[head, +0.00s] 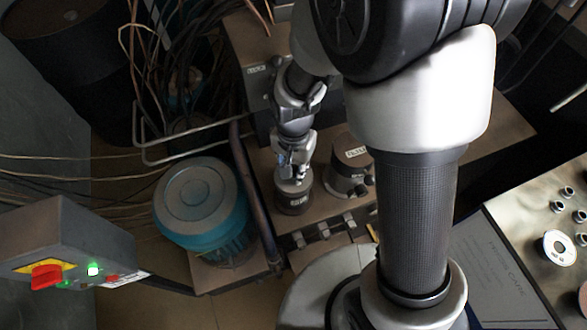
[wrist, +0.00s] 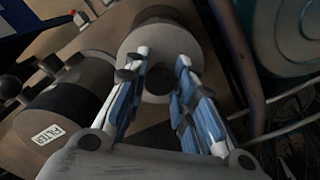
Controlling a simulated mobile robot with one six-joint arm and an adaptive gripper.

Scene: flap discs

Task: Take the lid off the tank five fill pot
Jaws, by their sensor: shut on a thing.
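The fill pot (head: 294,200) is a short dark cylinder with a pale label too small to read in the head view. Its grey round lid (wrist: 160,40) has a dark central knob (wrist: 160,80), seen in the wrist view. My gripper (head: 293,172) is over the pot, pointing down. In the wrist view my gripper (wrist: 161,60) has its blue-padded fingers on both sides of the knob, shut on it. The lid appears seated on the pot; any gap beneath it is hidden.
A pot labelled FILTER (wrist: 60,115) stands close beside, also in the head view (head: 349,168). A teal motor (head: 200,200) and a dark upright pipe (head: 254,195) are on the other side. Small valves (head: 323,229) line the front edge. Cables hang at left.

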